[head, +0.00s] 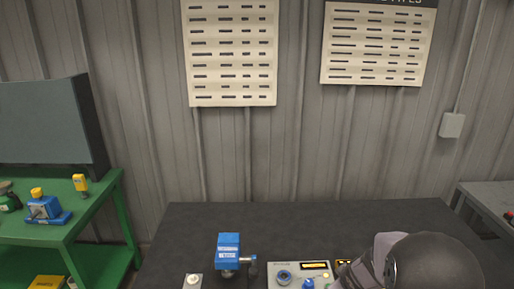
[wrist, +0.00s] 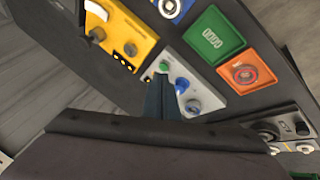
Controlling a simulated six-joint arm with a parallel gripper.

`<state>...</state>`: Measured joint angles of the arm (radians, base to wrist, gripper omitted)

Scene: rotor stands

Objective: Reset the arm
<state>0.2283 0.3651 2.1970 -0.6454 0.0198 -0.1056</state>
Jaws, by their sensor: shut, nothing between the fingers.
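In the wrist view my gripper (wrist: 161,98) shows as narrow dark fingers pressed together, with nothing between them. It points at a light grey panel (wrist: 178,80) that carries a green button, a blue knob and a grey knob. The fingertips overlap part of this panel, and I cannot tell whether they touch it. In the head view my dark rounded arm link fills the bottom right corner, and the fingers are not visible there. The grey panel (head: 284,265) also shows at the bottom edge of the head view, partly cut off.
A yellow panel with knobs (wrist: 122,45), a green tray (wrist: 200,57), an orange tray (wrist: 262,55) and a dark panel (wrist: 290,118) surround the fingers. A blue device (head: 228,243) stands on the dark table (head: 330,225). The table's back is clear. A green cart (head: 105,200) stands left.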

